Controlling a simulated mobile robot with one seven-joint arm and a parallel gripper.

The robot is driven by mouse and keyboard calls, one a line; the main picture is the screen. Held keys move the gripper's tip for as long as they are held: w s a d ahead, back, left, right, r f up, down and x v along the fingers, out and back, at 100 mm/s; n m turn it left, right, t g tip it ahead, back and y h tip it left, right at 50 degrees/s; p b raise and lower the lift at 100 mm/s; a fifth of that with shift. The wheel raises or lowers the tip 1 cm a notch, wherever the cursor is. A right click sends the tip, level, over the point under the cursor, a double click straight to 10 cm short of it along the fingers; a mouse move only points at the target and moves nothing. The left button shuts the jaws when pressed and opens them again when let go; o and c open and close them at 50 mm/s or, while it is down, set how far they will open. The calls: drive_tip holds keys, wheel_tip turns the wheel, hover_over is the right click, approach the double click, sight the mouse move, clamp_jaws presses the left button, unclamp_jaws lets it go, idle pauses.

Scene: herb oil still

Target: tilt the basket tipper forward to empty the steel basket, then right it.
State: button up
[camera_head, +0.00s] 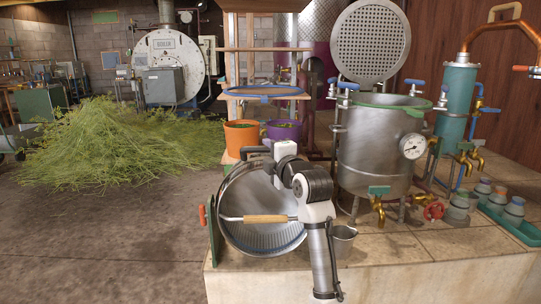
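The steel basket (240,196) is a round, shiny metal drum at the front left corner of the stone bench. It is tilted, with its wide round face turned toward me; I cannot make out any contents. The basket tipper shows as a green side plate (214,238) with an orange-red knob at the left. A rod with a wooden grip (265,218) crosses in front of the basket. My arm rises over the basket's right side. My gripper (270,160) is around the basket's upper rim, by a dark bar. Its fingers are mostly hidden, so their opening and any contact are unclear.
A steel pot still (372,160) with a gauge stands right of my arm, its perforated lid (370,42) raised behind. A small metal cup (343,241) sits close to my arm. Orange (240,138) and purple buckets stand behind. Cut herbs (110,150) heap on the left floor; the front left floor is clear.

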drive_tip(key=b+v, duration=0.1)
drive_tip(key=v, duration=1.3)
drive_tip(key=shift+w, duration=0.1)
